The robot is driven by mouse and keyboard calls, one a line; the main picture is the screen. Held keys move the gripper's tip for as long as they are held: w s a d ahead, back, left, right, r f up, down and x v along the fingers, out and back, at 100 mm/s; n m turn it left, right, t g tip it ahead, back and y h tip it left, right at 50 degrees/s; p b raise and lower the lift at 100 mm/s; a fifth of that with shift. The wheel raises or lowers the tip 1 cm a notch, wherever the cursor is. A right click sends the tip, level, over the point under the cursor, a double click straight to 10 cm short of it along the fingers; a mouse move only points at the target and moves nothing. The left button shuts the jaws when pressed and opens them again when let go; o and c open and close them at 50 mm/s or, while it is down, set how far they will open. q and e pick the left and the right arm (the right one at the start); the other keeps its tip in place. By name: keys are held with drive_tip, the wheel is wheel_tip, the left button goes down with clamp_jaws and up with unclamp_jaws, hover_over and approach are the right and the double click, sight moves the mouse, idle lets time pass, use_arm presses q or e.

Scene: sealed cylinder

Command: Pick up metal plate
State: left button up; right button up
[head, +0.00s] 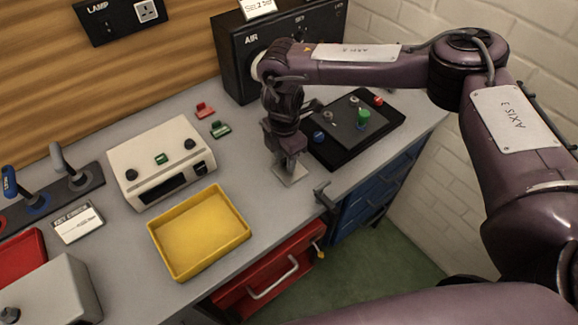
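The metal plate (293,173) is a small, flat, light grey square at the right part of the grey bench, just left of the black control panel. My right gripper (284,154) comes down over it from above, with its fingers at or just above the plate. The gripper hides the plate's far part. I cannot tell whether the fingers touch the plate or how far apart they are. My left gripper is not in view.
A black panel (345,143) with red, blue and green knobs stands right of the plate. A black AIR box (237,70) is behind. A yellow tray (158,246) and a white instrument box (147,143) are left. A clamp (323,194) sits at the bench's front edge.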

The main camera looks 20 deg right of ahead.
clamp_jaws()
idle(0.3)
